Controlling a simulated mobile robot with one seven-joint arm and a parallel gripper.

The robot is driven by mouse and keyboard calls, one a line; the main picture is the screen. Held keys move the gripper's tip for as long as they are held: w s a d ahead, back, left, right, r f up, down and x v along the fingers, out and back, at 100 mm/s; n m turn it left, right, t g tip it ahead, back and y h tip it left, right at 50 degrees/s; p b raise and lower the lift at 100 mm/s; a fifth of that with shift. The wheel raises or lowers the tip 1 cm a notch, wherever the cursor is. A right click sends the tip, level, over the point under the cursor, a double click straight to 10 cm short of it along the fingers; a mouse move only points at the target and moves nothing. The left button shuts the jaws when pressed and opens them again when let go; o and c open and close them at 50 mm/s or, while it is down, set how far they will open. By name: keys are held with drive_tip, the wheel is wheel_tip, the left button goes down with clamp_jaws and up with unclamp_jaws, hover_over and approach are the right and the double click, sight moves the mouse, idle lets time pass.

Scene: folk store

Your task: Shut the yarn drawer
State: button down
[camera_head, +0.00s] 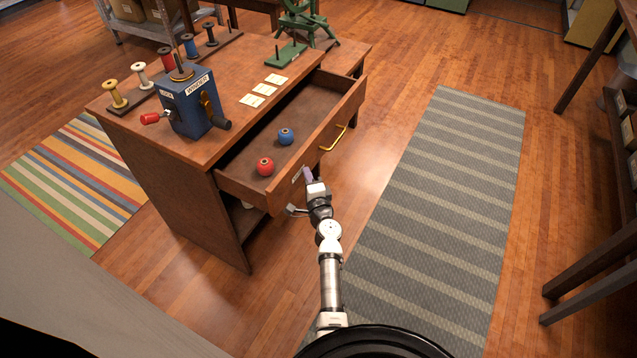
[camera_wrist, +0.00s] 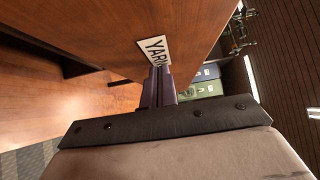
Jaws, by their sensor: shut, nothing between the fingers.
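The yarn drawer (camera_head: 325,147) is pulled out from the wooden desk. A red yarn ball (camera_head: 265,167) and a blue yarn ball (camera_head: 286,136) lie inside it. Its front has a yellow handle (camera_head: 334,138). My gripper (camera_head: 308,174) is shut and empty at the near end of the drawer front, well to the left of the handle. In the wrist view, my closed fingers (camera_wrist: 158,88) point at the drawer front, close to its white YARN label (camera_wrist: 154,50). I cannot tell whether the fingertips touch the front.
The wooden desk (camera_head: 232,68) carries a blue winder box (camera_head: 193,104), several spools, paper cards and a green device (camera_head: 297,25). A grey striped rug (camera_head: 440,190) lies on open floor right of the drawer. Dark wooden furniture (camera_head: 597,277) stands at the right edge.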

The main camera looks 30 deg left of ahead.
drive_tip(key=a+b, duration=0.1)
drive_tip(key=a, duration=0.5)
drive_tip(key=a+b, duration=0.2)
drive_tip(key=a, duration=0.5)
drive_tip(key=a+b, duration=0.2)
drive_tip(key=a, duration=0.5)
drive_tip(key=shift+w+a, duration=0.15)
drive_tip(key=shift+w, duration=0.15)
drive_tip(key=shift+a, duration=0.25)
drive_tip(key=shift+a+r, duration=0.15)
drive_tip(key=shift+r, duration=0.05)
drive_tip(key=shift+s+a+r, duration=0.1)
drive_tip(key=shift+d+f, duration=0.2)
drive_tip(key=shift+d, duration=0.15)
drive_tip(key=d, duration=0.4)
drive_tip(key=shift+s+d+r+p, duration=0.1)
drive_tip(key=shift+s+p, duration=0.15)
drive_tip(key=shift+p, duration=0.05)
drive_tip(key=p+v, duration=0.1)
drive_tip(key=v, duration=0.3)
drive_tip(key=p+v, duration=0.2)
drive_tip(key=v, duration=0.3)
drive_tip(key=shift+d+f, duration=0.2)
drive_tip(key=shift+d, duration=0.1)
